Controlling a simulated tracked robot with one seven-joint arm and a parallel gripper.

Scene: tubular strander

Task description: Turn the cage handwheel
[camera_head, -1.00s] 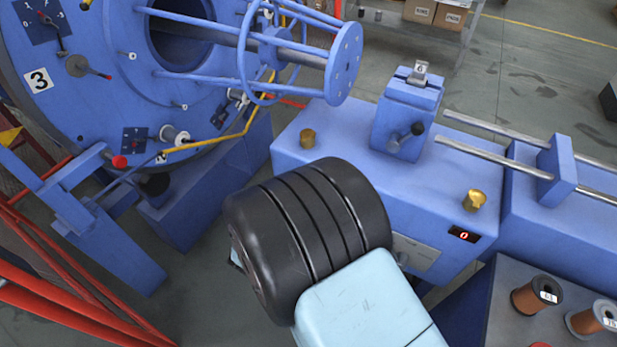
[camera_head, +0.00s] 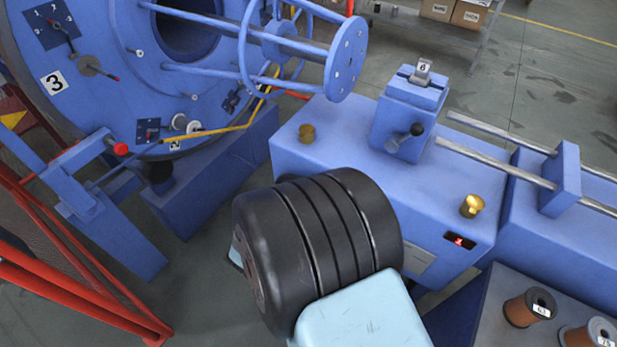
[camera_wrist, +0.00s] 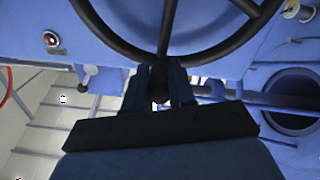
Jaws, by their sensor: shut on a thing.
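The cage handwheel (camera_wrist: 165,28) shows in the wrist view as a black rim with spokes, cut off by the top edge. My gripper (camera_wrist: 160,90) is shut on the handwheel at its lower rim, in the middle of the view. Whether it holds the rim itself or a grip on it is partly hidden by the fingers. In the head view my arm hides the handwheel and the gripper. The blue cage disc (camera_head: 110,90), with number plates 3 and 2, stands at the upper left.
A small red display (camera_head: 459,241) on the blue machine base reads 1. A clamp block with a black-knobbed lever (camera_head: 405,137) stands on the base. Copper spools (camera_head: 530,307) sit on a bench at lower right. Red fence rails (camera_head: 75,285) run along the left.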

